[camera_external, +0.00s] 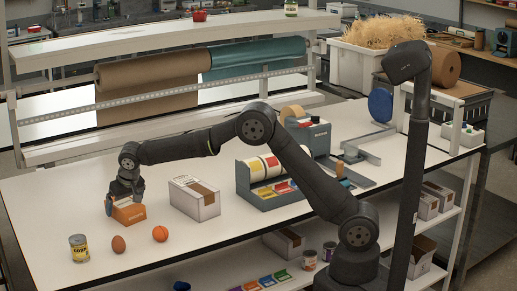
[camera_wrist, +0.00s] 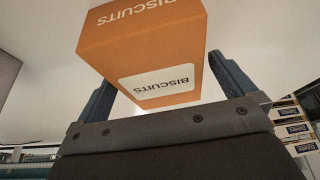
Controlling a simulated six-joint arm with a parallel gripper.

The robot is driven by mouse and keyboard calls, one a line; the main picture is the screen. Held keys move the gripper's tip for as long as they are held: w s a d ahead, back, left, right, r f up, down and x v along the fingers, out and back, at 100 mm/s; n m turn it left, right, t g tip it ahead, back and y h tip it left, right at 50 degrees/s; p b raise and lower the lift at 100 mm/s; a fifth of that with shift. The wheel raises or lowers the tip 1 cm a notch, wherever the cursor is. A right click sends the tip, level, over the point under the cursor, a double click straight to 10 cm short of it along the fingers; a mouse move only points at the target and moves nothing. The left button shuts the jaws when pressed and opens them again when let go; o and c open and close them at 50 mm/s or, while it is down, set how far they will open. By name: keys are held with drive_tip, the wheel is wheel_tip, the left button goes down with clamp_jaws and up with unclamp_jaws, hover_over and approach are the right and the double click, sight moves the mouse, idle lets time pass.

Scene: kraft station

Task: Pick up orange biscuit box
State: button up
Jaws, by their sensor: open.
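The orange biscuit box (camera_external: 129,212) stands on the white table at the left in the external view. It fills the upper middle of the wrist view (camera_wrist: 150,50), with "BISCUITS" on a white label. My gripper (camera_external: 125,203) is over the box, pointing down. In the wrist view my gripper (camera_wrist: 163,80) is open, with one blue-grey finger on each side of the box. A narrow gap shows on the right side; whether the left finger touches the box is hard to tell.
A white carton (camera_external: 194,198) stands right of the box. A label dispenser (camera_external: 262,187) is farther right. The table behind the box is clear.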

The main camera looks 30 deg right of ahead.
drive_tip(key=c, duration=1.1)
drive_tip(key=shift+c, duration=0.2)
